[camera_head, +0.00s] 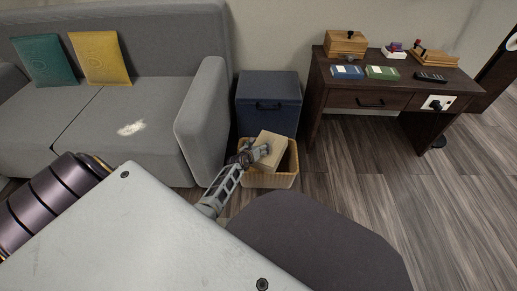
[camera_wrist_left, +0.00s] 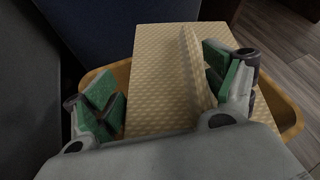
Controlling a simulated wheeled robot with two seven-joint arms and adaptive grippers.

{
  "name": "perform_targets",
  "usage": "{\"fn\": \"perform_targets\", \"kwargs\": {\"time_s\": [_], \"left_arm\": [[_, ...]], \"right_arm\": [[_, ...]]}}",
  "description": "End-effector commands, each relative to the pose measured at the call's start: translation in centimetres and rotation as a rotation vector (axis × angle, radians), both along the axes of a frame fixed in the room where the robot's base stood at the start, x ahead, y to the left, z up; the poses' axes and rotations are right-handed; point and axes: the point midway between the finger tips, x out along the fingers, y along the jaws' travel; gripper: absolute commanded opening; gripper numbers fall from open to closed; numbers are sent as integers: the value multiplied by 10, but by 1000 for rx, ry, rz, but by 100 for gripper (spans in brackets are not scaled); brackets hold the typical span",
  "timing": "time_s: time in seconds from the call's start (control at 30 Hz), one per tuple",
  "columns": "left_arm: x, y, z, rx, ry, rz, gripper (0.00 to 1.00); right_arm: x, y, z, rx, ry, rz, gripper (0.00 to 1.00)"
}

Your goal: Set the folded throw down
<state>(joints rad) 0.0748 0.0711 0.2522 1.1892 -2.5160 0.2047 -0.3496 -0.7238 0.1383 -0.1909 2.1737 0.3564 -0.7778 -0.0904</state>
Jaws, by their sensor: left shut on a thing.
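The folded throw (camera_head: 273,153) is a cream, block-like bundle with a quilted surface. It sits tilted at the mouth of a tan woven basket (camera_head: 268,181) on the floor. In the left wrist view the throw (camera_wrist_left: 165,70) fills the middle, with a raised fold, and the basket's rim (camera_wrist_left: 289,117) shows on both sides. Whether the throw touches the basket's bottom is hidden. My right gripper is not in view.
A dark blue lidded box (camera_head: 268,108) stands right behind the basket. A grey sofa (camera_head: 202,113) with teal and yellow cushions is at the left. A dark wooden desk (camera_head: 331,94) with small items stands at the right. The wooden floor (camera_head: 365,170) in front of it is clear.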

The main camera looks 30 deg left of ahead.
Motion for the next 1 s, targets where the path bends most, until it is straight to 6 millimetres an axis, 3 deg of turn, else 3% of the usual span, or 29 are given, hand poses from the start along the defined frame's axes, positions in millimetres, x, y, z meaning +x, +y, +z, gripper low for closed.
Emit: {"fn": "perform_targets", "kwargs": {"time_s": [0.33, 0.37, 0.47, 1.0], "left_arm": [[-1, -1, -4, -3, 3, 0, 46], [-2, -1, -5, -4, 6, -1, 87], [-2, -1, -5, -4, 6, -1, 100], [-3, -1, -2, -2, 4, -1, 100]], "right_arm": [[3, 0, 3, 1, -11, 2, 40], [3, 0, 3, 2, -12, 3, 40], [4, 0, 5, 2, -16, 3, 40], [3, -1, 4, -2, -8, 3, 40]]}}
